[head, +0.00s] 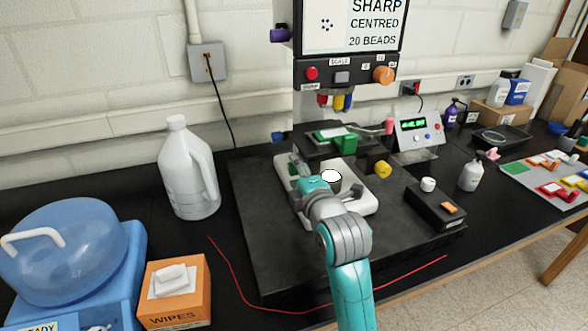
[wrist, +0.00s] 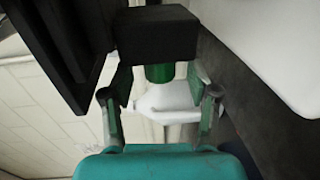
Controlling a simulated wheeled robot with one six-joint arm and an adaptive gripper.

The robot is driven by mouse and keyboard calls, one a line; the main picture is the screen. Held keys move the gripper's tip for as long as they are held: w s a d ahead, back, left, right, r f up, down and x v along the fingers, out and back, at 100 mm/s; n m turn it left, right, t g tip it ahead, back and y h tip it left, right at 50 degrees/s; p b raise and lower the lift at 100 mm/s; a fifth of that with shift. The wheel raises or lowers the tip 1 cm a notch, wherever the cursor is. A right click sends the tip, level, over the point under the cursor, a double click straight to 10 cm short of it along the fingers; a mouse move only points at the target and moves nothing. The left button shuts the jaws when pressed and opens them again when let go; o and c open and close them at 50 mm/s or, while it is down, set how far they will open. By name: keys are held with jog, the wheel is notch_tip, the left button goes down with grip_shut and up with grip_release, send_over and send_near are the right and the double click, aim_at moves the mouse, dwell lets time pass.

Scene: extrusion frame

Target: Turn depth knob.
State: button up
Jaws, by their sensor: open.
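No knob that I can read as marked for depth shows. The knobs in the head view are an orange knob (head: 384,75) on the upper panel, a purple knob (head: 279,34) at its left edge, a blue knob (head: 278,137) lower left, and a yellow knob (head: 382,169) right of the stage. My gripper (head: 298,167) is over the left part of the white base, left of the stage. In the wrist view my gripper (wrist: 160,86) is open, and a green cylinder (wrist: 160,73) under a black block (wrist: 157,36) shows beyond or between its fingers; contact cannot be told.
A white jug (head: 188,170) stands left of the black slab (head: 255,215). A black box with a white knob (head: 428,185) sits at its right. A display unit (head: 415,130) stands behind. A red wire (head: 240,288) lies along the front. An orange wipes box (head: 176,290) is front left.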

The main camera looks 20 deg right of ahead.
jog(key=s+r, duration=0.1)
jog(key=s, duration=0.8)
jog(key=shift+s, duration=0.25)
